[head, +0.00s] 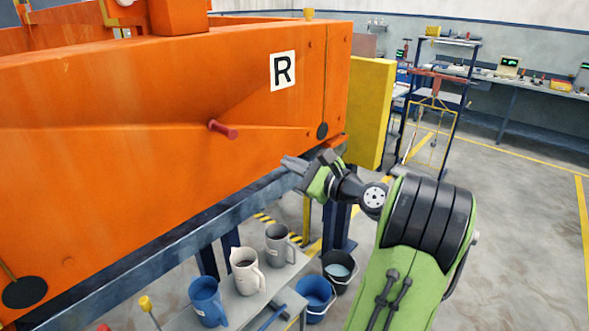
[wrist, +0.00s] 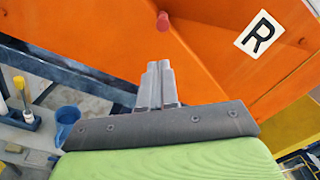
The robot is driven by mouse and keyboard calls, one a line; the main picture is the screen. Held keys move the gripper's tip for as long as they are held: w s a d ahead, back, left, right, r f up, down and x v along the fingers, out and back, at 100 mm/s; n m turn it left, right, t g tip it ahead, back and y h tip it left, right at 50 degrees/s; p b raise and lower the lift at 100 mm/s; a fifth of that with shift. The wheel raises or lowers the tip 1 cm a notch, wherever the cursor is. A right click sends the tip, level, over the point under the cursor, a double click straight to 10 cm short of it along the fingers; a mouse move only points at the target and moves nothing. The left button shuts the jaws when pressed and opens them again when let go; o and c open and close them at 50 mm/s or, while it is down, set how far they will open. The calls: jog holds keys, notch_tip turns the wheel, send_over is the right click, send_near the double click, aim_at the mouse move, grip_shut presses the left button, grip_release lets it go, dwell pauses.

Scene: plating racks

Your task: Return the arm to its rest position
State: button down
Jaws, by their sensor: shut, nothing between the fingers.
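My gripper (head: 293,163) is at the end of my green and black arm, in front of the lower edge of the orange machine (head: 150,120). In the wrist view my gripper (wrist: 158,66) has its two grey fingers side by side, shut and empty. A red peg (head: 223,129) sticks out of the orange panel, up and left of my gripper in the head view. The red peg also shows above the fingertips in the wrist view (wrist: 163,21), apart from them. A white plate with the letter R (head: 283,70) is on the same panel.
Below the panel, a grey bench holds a blue jug (head: 207,302), a white jug (head: 247,271) and a grey jug (head: 279,245). A blue bucket (head: 316,298) and a black bucket (head: 340,270) stand beside it. A yellow panel (head: 370,112) is behind my gripper. The floor at right is open.

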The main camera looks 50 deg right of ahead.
jog(key=shift+s, duration=0.35)
